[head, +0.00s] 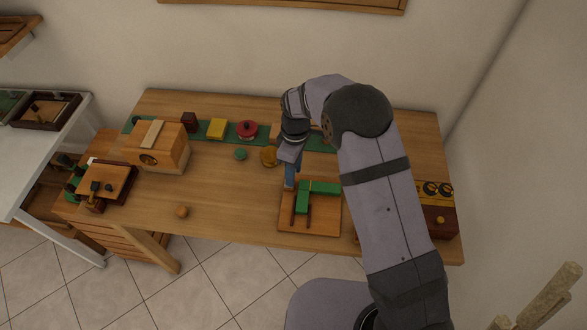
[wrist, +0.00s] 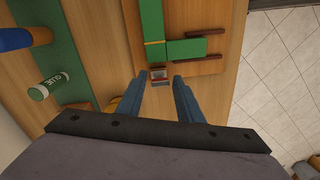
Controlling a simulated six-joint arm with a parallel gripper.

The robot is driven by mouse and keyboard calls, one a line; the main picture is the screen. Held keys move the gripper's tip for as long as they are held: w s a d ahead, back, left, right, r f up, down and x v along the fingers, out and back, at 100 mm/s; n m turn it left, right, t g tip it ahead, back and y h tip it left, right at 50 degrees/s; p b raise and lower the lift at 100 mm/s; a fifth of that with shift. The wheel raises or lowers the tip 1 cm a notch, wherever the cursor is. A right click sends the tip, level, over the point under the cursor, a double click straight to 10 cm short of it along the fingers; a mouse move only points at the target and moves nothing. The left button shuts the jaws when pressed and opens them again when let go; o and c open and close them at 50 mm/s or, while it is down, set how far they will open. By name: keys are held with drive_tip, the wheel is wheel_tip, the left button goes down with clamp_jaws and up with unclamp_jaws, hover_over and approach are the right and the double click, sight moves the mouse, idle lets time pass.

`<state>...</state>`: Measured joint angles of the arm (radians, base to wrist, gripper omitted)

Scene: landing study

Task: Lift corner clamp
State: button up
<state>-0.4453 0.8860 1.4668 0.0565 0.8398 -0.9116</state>
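My gripper (head: 289,185) points down at the left edge of a wooden board (head: 327,222). In the wrist view its two blue fingers (wrist: 159,82) are apart, with a gap between them. A small grey and dark red piece (wrist: 159,74) shows between the fingertips at the board's edge; it may be the corner clamp, but it is too small to tell. No contact with the fingers shows. Green bars (head: 303,199) form a corner on the board, and also show in the wrist view (wrist: 186,50). Dark brown strips (wrist: 212,32) lie against them.
A wooden birdhouse (head: 172,155), yellow box (head: 217,128), red round item (head: 247,129) and yellow disc (head: 268,157) stand left of my arm. A glue bottle (wrist: 48,87) lies at left in the wrist view. The table's middle left is clear.

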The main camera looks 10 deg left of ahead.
drive_tip(key=shift+c, duration=0.2)
clamp_jaws()
drive_tip(key=shift+a+h, duration=0.4)
drive_tip(key=shift+h, duration=0.1)
drive_tip(key=shift+a+h, duration=0.3)
drive_tip(key=shift+h, duration=0.3)
drive_tip(key=shift+a+h, duration=0.15)
drive_tip(key=shift+h, duration=0.35)
drive_tip(key=shift+o, duration=0.2)
unclamp_jaws()
drive_tip(key=shift+r, duration=0.1)
